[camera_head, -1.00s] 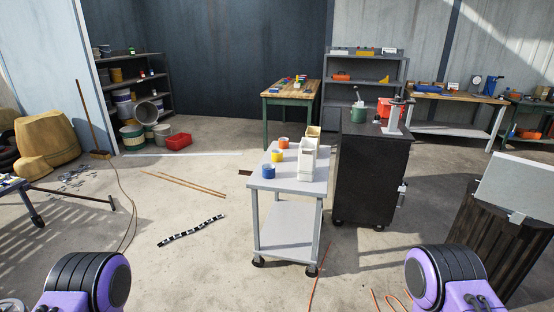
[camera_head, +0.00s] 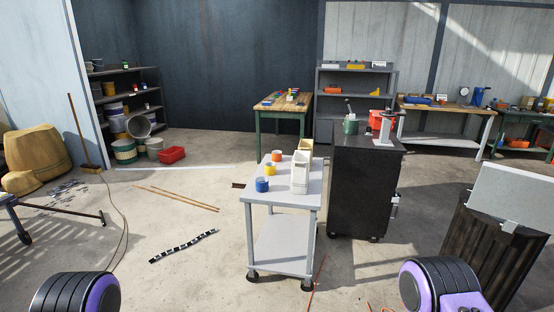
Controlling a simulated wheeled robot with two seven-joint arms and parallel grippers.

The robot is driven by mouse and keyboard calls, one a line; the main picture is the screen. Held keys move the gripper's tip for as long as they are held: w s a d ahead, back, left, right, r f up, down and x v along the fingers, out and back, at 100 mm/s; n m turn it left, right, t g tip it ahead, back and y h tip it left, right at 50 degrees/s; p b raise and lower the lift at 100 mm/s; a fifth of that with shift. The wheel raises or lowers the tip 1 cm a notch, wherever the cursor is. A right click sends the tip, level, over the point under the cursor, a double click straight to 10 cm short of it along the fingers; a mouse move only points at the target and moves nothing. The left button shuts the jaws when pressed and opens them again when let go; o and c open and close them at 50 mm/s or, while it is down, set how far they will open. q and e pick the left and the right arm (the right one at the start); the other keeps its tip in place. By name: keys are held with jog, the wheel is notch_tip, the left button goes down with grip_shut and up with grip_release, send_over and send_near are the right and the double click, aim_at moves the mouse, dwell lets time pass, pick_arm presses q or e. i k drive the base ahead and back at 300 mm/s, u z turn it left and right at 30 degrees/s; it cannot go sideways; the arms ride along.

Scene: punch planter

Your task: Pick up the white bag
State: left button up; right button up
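A small white object (camera_head: 299,174), which may be the white bag, stands upright on the top of a grey wheeled cart (camera_head: 292,196) ahead of me. It looks tall and narrow, and its details are too small to tell. A tan box-like item (camera_head: 306,146) stands just behind it. Orange (camera_head: 277,156), yellow (camera_head: 270,168) and blue (camera_head: 262,184) rolls sit to its left on the same cart top. Neither of my grippers shows; only purple and black parts of my arms appear at the bottom edge, well short of the cart.
A black cabinet (camera_head: 363,190) on casters stands close to the right of the cart, with a green pot (camera_head: 350,127) on it. A dark bin (camera_head: 488,245) is at the right. Sticks (camera_head: 177,198) and a striped strip (camera_head: 183,246) lie on the floor at left. Floor before the cart is mostly clear.

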aim_at(300, 160)
jog(key=u, duration=0.55)
jog(key=k, duration=0.65)
jog(key=u, duration=0.75)
jog(key=i, duration=3.65)
jog(key=z, duration=0.85)
jog(key=i, duration=0.85)
jog(key=z, duration=0.7)
